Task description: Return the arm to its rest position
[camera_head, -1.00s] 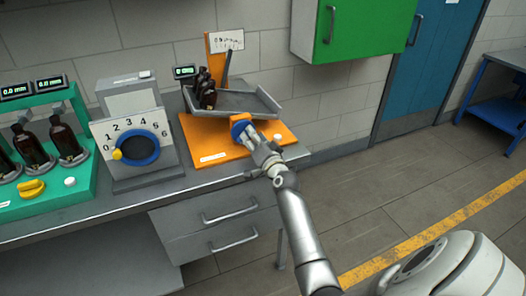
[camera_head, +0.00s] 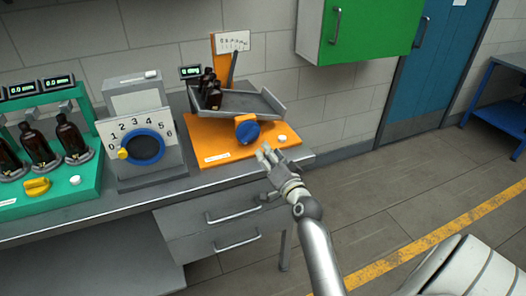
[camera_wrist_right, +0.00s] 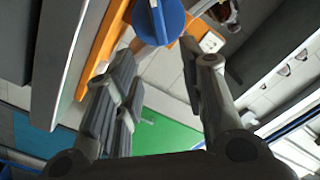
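My right gripper (camera_head: 266,154) is open and empty, just in front of the orange base with the blue knob. In the right wrist view its two fingers (camera_wrist_right: 158,72) are spread apart, with nothing between them. The blue knob (camera_head: 247,133) sits on the front of the orange block, a short way beyond the fingertips. It also shows at the top of the right wrist view (camera_wrist_right: 158,20). My right arm reaches up from the lower right. My left gripper is not in view.
The grey tray (camera_head: 250,104) above the orange base (camera_head: 205,143) holds a few dark bottles (camera_head: 213,92). A dial box (camera_head: 143,148) and a green bottle stand (camera_head: 85,195) are to the left. The green cabinet (camera_head: 360,30) hangs at the back. Floor right of the bench is clear.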

